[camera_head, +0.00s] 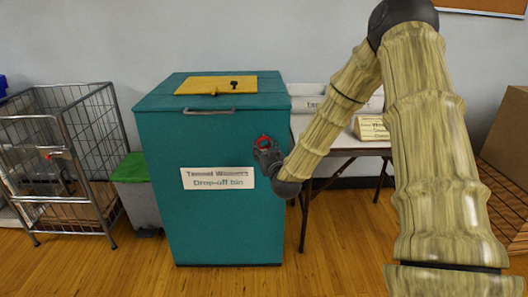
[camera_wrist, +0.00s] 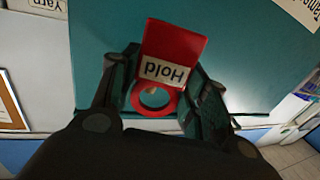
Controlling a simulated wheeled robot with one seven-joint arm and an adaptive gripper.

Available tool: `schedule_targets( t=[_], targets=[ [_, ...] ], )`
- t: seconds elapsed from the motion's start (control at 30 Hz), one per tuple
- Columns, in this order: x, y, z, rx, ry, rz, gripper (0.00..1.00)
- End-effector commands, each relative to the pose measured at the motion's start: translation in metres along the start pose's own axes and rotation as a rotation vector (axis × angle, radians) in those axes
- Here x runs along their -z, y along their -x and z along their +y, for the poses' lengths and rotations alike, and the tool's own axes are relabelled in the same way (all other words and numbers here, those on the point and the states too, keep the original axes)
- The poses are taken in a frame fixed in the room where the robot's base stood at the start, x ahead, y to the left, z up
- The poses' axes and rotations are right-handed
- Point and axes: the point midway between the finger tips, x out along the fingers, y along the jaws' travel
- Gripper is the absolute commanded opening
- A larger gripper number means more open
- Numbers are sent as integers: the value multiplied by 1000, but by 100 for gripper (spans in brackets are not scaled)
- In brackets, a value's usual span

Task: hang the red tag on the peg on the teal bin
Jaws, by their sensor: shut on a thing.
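The teal bin (camera_head: 215,225) stands in the middle of the head view, with a label on its front. My gripper (camera_head: 265,148) is at the right part of the bin's front, above the label's height. It is shut on the red tag (camera_head: 263,140). In the wrist view the red tag (camera_wrist: 175,45) shows a panel reading "Hold", upside down, and a ring between the fingers (camera_wrist: 152,98). A small tan spot, perhaps the peg (camera_wrist: 152,91), shows inside the ring. I cannot tell whether the ring is around it or only in front of it.
A yellow plate (camera_head: 217,85) with a black knob lies on the bin's lid. A wire cage cart (camera_head: 92,125) and a grey bin with green lid (camera_head: 131,168) stand at left. A table (camera_head: 345,143) with boxes stands behind at right. The floor in front is clear.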

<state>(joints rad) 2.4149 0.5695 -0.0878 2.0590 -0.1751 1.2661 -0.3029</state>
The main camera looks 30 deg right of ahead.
Motion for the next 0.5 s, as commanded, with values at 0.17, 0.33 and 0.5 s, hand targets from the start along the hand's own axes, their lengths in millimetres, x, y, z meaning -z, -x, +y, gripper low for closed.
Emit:
schedule_targets(
  t=[0.17,0.33,0.5],
  targets=[
    [-1,-8,2,0,0,0,33],
    [-1,-16,4,0,0,1,33],
    [-2,-23,6,1,0,0,33]
  ],
)
